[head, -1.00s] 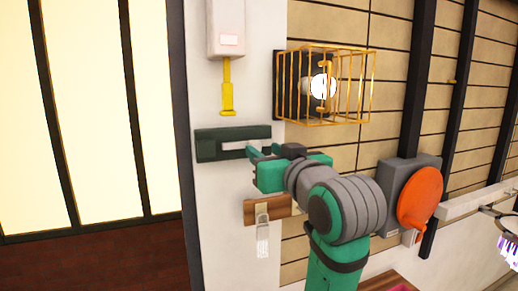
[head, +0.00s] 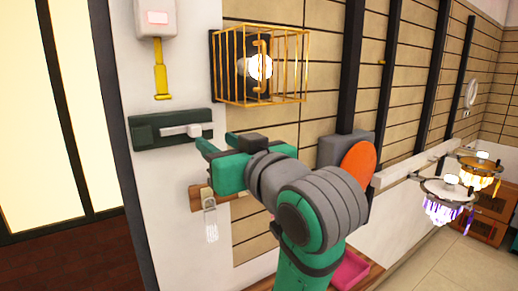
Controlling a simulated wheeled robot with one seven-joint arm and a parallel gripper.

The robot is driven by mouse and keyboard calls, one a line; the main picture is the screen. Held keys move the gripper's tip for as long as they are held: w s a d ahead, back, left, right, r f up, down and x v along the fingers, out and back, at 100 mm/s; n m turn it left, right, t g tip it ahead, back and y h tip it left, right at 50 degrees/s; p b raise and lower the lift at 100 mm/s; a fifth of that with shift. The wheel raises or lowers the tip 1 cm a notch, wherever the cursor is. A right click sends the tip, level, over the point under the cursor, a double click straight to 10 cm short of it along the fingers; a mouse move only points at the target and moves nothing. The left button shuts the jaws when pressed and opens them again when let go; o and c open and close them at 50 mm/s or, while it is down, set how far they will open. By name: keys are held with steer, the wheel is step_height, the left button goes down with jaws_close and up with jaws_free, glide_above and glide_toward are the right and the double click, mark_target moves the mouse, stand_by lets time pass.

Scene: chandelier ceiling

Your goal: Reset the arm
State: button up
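My gripper (head: 216,143) is at the end of my green and grey arm, in the middle of the head view. Its two green fingers are spread apart, with nothing seen between them. The fingertips point left toward the wall, just right of and slightly below a dark green panel (head: 143,133) with a white sliding handle (head: 182,130). I see a small gap between the fingers and the panel in the picture; the depth between them is hard to tell.
A gold wire cage (head: 290,70) around a lit bulb is above my gripper. A white box with a yellow pull (head: 161,82) is at upper left. An orange disc (head: 357,172) and chandeliers (head: 443,190) are to the right.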

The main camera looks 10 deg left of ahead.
steer(key=w+d+f+m+t+h, duration=0.15)
steer(key=w+f, duration=0.25)
steer(key=f, duration=0.6)
steer(key=w+d+f+m+t+h, duration=0.1)
steer(key=w+d+f+m, duration=0.15)
steer(key=f, duration=0.75)
steer(key=s+d+f+m+h, duration=0.2)
steer(key=d+f+m, duration=0.1)
steer(key=f, duration=0.9)
steer(key=s+d+f+m+h, duration=0.2)
steer(key=f+h, duration=0.1)
steer(key=f, duration=0.8)
steer(key=s+d+f+m+h, duration=0.1)
steer(key=s+d+f+h, duration=0.35)
steer(key=s+f, duration=1.1)
steer(key=s+d+n, duration=0.1)
steer(key=s+d, duration=0.1)
steer(key=s, duration=2.1)
steer(key=shift+s+d+f, duration=0.3)
steer(key=shift+s+f, duration=0.05)
steer(key=shift+f, duration=0.1)
